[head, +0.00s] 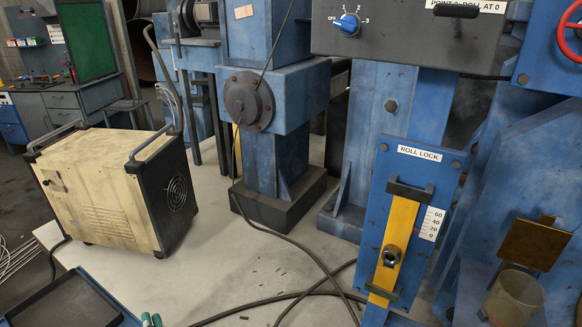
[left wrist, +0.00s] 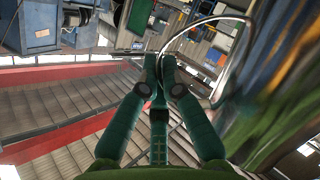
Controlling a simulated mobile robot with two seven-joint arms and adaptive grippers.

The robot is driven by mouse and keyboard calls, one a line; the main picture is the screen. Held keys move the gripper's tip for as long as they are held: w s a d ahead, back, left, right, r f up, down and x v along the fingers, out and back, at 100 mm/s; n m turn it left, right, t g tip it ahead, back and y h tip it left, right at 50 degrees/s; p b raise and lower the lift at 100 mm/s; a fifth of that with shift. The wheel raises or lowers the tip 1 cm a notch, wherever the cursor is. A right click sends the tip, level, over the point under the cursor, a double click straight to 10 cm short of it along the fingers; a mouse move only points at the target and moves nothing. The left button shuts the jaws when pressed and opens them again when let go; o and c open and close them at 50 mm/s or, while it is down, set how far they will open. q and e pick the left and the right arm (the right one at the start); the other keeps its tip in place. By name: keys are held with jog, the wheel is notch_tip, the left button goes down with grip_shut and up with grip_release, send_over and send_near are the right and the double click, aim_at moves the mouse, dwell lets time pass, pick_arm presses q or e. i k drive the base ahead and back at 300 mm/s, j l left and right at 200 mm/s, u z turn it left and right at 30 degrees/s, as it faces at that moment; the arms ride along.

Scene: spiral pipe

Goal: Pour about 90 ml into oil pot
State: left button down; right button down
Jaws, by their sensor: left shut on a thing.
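A cloudy, see-through cup, apparently the oil pot (head: 513,299), is at the lower right of the head view. A brown flap (head: 535,244) stands tilted just above it. Only the green fingertips of my left gripper (head: 151,320) show, at the bottom edge, far left of the pot. In the left wrist view, my left gripper (left wrist: 160,62) is shut on a thin, curved metal handle (left wrist: 222,17). The handle joins a blurred, shiny vessel (left wrist: 265,85) at the right. Its contents are hidden. My right gripper is not in view.
A blue machine carries a yellow roll lock lever (head: 398,232) with a scale and a grey switch box (head: 400,35). A cream heater-like box (head: 105,190) stands at the left. A dark tray (head: 68,305) is at the lower left. Black cables (head: 300,245) cross the floor.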

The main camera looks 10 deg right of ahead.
aim_at(515, 297)
jog(key=z, duration=1.7)
